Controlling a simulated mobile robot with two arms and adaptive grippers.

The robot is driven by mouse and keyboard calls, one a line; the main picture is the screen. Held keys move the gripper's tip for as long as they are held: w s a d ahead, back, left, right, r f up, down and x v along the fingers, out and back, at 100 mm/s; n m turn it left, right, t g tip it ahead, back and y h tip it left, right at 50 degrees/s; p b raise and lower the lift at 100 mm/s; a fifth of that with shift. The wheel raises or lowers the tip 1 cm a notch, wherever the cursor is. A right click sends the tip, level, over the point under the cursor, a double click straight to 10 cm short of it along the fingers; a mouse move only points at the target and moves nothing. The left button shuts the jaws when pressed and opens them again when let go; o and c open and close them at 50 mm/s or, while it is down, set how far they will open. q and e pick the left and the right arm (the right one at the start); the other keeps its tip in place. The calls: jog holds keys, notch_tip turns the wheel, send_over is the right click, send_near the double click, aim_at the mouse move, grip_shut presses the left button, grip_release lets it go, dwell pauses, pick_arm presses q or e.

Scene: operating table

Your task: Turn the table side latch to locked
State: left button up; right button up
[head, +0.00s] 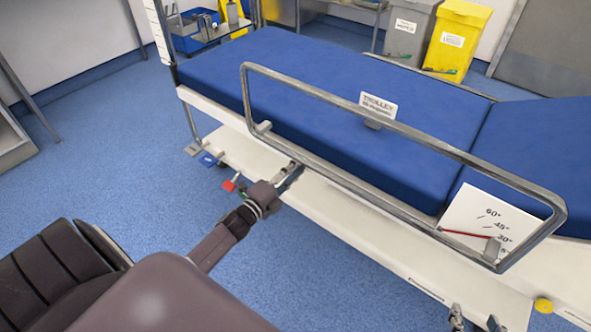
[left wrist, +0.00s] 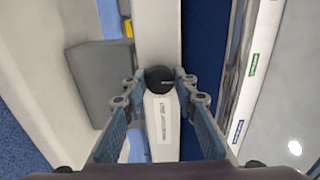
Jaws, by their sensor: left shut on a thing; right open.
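My left gripper (head: 291,172) reaches the side of the table (head: 350,205) below the side rail, near the rail's left end. In the left wrist view its two fingers stand on either side of a pale lever (left wrist: 161,128) with a dark round end (left wrist: 159,79) and small lettering, which I take as the side latch. The gripper is shut on this latch. The lettering is too small to read. In the head view the fingers mostly hide the latch. My right gripper (head: 477,321) shows only by its fingertips at the bottom edge, apart, open and empty.
A metal side rail (head: 400,128) runs above my left gripper. An angle scale plate (head: 488,217) with a red pointer and a yellow knob (head: 543,305) are at the right. Grey and yellow bins (head: 457,40) stand behind. Blue floor is clear at left.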

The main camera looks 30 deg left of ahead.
pick_arm(q)
jog(key=shift+d, duration=0.1)
dwell(0.3)
jog(key=o, duration=1.2)
jog(key=shift+c, duration=0.2)
jog(key=s+a, duration=0.1)
jog(key=s, duration=1.1)
jog(key=shift+d, duration=0.1)
